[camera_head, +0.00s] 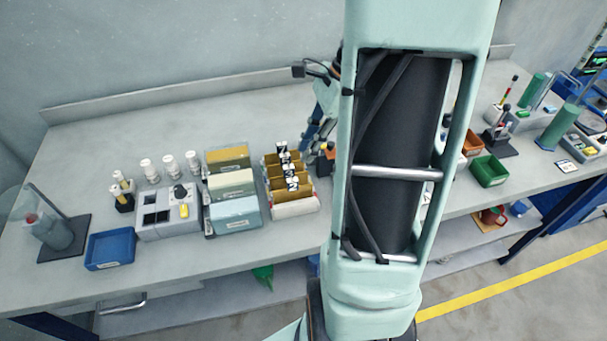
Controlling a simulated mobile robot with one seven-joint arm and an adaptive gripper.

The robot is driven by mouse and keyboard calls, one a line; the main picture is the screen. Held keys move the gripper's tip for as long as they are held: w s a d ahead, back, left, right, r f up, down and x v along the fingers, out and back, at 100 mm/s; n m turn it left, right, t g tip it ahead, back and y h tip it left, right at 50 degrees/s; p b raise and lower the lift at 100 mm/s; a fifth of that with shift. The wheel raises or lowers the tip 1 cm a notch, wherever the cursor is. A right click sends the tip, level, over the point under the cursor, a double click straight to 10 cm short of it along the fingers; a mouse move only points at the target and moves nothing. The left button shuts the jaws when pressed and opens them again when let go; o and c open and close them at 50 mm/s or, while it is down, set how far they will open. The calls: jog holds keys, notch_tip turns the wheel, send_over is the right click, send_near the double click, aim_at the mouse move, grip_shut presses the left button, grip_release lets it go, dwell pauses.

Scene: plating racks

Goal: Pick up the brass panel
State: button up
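Several brass-coloured panels (274,171) stand in a white-based rack (294,208) near the middle of the bench, with black-and-white labelled clips along them. I cannot tell which one is the brass panel meant. My gripper (308,143) is just right of the rack, near its back end, and mostly hidden behind my own arm. Its fingers are too small and covered to show whether it is open or shut, or whether it touches anything.
Left of the rack stand stacked yellow, cream and pale-blue boxes (235,213). Farther left are a grey tool block (167,224), several white bottles (170,167) and a blue tray (110,263). Green (489,171) and orange (472,143) bins sit right. My arm hides the bench's middle right.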

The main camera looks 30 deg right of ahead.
aim_at(293, 179)
jog(key=x, duration=0.4)
jog(key=shift+s+a+f, duration=0.1)
jog(key=shift+s+a, duration=0.05)
jog(key=shift+a, duration=0.2)
jog(key=shift+x, duration=3.2)
jog(key=shift+s+d, duration=0.1)
grip_shut()
